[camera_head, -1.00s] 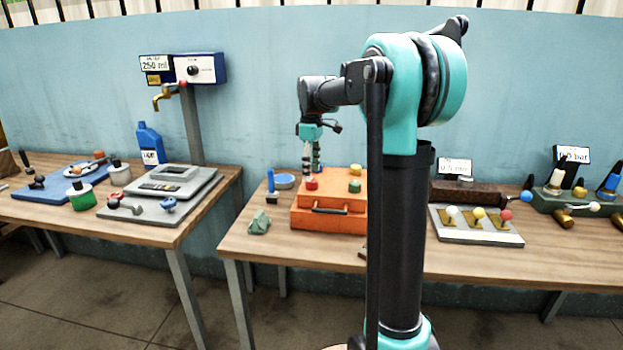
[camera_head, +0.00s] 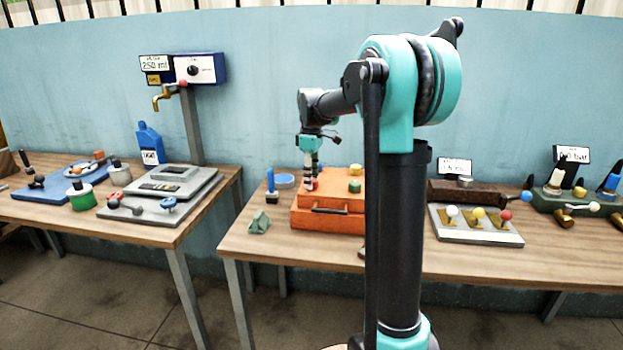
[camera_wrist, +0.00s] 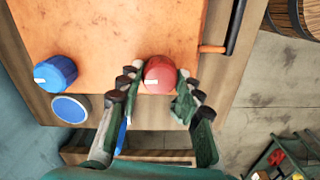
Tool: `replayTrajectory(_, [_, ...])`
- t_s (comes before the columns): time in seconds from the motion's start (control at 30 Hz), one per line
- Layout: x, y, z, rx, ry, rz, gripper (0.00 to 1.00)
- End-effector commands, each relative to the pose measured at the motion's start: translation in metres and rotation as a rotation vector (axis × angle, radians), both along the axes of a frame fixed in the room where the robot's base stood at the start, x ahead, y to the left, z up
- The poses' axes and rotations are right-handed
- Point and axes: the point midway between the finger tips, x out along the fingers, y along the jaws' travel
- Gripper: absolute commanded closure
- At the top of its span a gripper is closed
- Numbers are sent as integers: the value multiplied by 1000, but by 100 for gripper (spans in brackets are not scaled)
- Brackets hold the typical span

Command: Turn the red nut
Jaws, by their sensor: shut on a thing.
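The red nut (camera_wrist: 160,74) sits on the orange box (camera_wrist: 110,30), close to its edge in the wrist view, with a small white mark on its side. In the head view the red nut (camera_head: 314,184) shows only partly beneath my gripper (camera_head: 310,184). In the wrist view my gripper (camera_wrist: 160,84) has one finger on each side of the red nut and is shut on it. The orange box (camera_head: 345,219) stands on the middle table in the head view.
A blue nut (camera_wrist: 55,73) and a round blue-topped dish (camera_wrist: 70,108) are left of the red nut in the wrist view. A blue-handled tool (camera_head: 271,182) and green lump (camera_head: 259,221) are left of the box.

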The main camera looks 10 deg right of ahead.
Motion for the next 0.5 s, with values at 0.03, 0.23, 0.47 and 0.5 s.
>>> replayTrajectory(0.03, [0, 0, 0, 0, 0, 0, 94])
replayTrajectory(0.23, [0, 0, 0, 0, 0, -15, 94])
replayTrajectory(0.47, [0, 0, 0, 0, 0, -106, 94])
replayTrajectory(0.5, [0, 0, 0, 0, 0, -131, 94])
